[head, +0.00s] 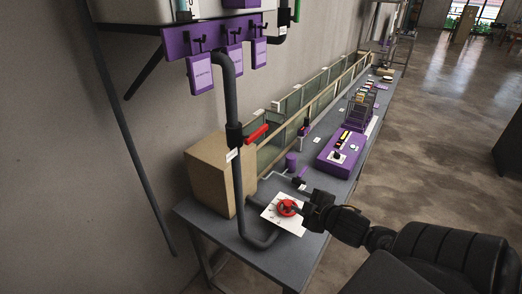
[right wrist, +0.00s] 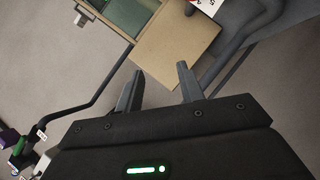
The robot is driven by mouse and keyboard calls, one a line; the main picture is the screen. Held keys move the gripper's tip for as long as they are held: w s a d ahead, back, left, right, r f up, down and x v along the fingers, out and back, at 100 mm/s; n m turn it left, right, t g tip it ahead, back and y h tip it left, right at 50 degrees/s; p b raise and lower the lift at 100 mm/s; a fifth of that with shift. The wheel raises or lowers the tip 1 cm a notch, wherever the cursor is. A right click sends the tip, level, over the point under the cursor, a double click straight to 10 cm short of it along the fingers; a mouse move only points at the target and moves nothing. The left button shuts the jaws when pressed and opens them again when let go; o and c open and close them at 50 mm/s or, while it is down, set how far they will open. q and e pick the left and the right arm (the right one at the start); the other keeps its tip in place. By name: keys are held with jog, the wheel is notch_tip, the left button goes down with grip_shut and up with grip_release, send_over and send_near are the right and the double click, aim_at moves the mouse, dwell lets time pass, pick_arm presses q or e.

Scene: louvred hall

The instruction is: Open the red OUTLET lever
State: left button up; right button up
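A red lever (head: 256,134) sticks out to the right from a valve on a dark upright pipe (head: 232,100). It lies roughly crosswise to the pipe, tilted slightly up. A small white tag (head: 232,155) hangs by the valve; its writing is too small to read. My right gripper (head: 308,208) is near a red round handwheel (head: 287,207) on a white card, below and right of the lever. I cannot tell if it touches the wheel. In the right wrist view its fingers (right wrist: 160,72) are apart with nothing between them. The lever is not visible there. My left gripper is out of view.
A cardboard-brown box (head: 215,172) stands behind the pipe on the grey bench (head: 268,262). A purple control box (head: 340,154) and a wire rack stand farther along. Purple tags (head: 199,74) hang from a rail at upper left. The open floor is at right.

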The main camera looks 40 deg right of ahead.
notch_tip(320, 180, up, 12)
jog(key=w+r+n+t+y, duration=0.1)
jog(key=w+n+t+y, duration=0.15)
jog(key=n, duration=0.35)
jog(key=n+t+y, duration=0.2)
jog(key=n+y, duration=0.3)
jog(key=n, duration=0.1)
send_near(263, 131)
jog(key=w, duration=0.1)
jog(key=shift+g, duration=0.25)
jog(key=b+x, duration=0.2)
jog(key=x, duration=0.5)
jog(key=shift+a+r, duration=0.15)
jog(key=shift+w, duration=0.25)
jog(key=shift+x, duration=0.95)
jog(key=shift+s, duration=0.1)
grip_shut()
